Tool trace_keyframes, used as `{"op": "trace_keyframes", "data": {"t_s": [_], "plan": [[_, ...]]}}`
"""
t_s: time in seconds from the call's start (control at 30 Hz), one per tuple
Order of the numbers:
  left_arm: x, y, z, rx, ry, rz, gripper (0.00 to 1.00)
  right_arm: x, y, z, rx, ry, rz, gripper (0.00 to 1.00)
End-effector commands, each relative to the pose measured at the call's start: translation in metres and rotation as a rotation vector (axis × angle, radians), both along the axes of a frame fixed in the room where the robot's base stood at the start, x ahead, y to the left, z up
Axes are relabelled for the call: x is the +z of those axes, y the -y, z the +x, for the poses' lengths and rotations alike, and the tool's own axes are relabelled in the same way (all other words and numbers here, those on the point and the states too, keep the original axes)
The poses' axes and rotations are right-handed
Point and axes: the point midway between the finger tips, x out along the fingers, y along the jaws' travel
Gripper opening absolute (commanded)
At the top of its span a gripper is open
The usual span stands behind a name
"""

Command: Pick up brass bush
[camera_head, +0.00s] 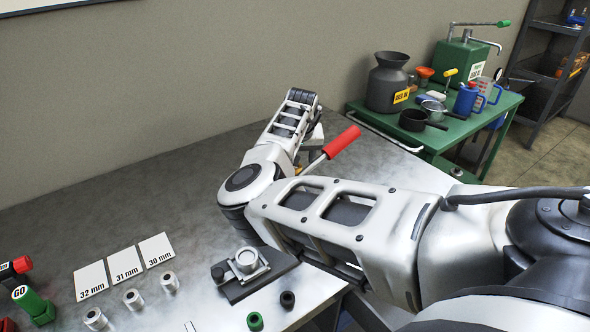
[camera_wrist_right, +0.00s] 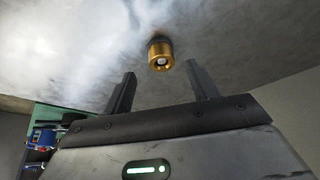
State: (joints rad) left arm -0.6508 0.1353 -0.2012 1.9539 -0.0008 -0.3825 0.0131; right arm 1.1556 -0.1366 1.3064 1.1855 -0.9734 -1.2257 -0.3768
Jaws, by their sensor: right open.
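The brass bush (camera_wrist_right: 161,54) is a short gold-coloured cylinder with a hole in its end, on the grey metal table in the right wrist view. My right gripper (camera_wrist_right: 160,80) is open and empty, its two dark fingers apart. The bush shows beyond the fingertips and roughly between them, not gripped. In the head view my right arm reaches across the table and its hand is largely hidden behind the arm; the bush cannot be made out clearly there. My left gripper is not in view.
A dark fixture (camera_head: 247,266) and several small metal cylinders (camera_head: 133,299) lie at the front, near white size cards (camera_head: 124,264). A green cart (camera_head: 433,135) with cans and jugs stands at the right. The table's back left is clear.

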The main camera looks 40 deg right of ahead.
Motion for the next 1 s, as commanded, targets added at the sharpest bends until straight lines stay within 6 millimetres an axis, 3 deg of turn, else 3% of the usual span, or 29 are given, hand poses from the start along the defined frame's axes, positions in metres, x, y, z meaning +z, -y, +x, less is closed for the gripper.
{"op": "trace_keyframes", "data": {"t_s": [0.33, 0.67, 0.87, 1.0], "plan": [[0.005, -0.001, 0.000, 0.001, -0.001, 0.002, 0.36, -0.040, 0.009, 0.014, 0.001, -0.003, 0.001, 0.59], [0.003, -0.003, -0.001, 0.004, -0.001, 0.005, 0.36, -0.047, 0.010, 0.016, 0.000, -0.001, 0.001, 0.59], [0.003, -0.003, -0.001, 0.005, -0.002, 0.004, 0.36, -0.046, 0.010, 0.016, 0.001, -0.001, 0.000, 0.06], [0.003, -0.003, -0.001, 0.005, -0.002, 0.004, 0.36, -0.046, 0.010, 0.017, 0.001, 0.001, -0.001, 0.05]]}}
